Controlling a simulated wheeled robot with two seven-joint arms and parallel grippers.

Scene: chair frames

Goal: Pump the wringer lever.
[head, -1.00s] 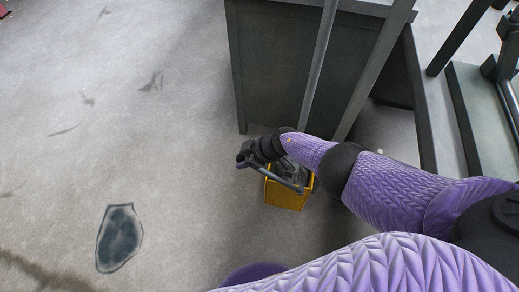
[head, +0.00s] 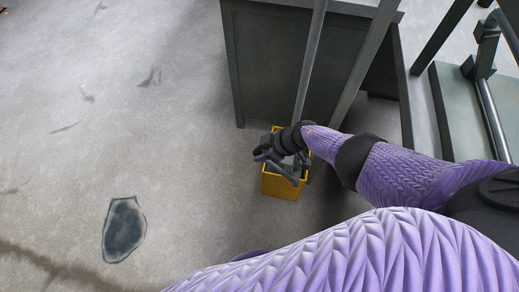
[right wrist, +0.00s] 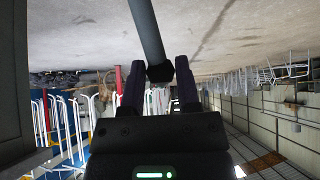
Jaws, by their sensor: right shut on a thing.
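A yellow mop bucket (head: 283,187) stands on the floor in the head view, with dark wringer parts inside its top. The grey wringer lever (head: 286,174) crosses over the bucket toward its upper left. My right gripper (head: 263,154) is at the lever's outer end, just up and left of the bucket, and partly hides it. In the right wrist view the lever (right wrist: 147,30) runs down from the top edge to a dark end piece (right wrist: 159,71) between the two fingers of my right gripper (right wrist: 159,84), which is shut on it. My left gripper is out of view.
A dark grey cabinet (head: 270,65) stands just behind the bucket. A thin grey pole (head: 311,60) rises from the bucket. A metal frame (head: 492,90) stands at the right. The concrete floor (head: 120,100) at the left is clear, with a dark patch (head: 124,230).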

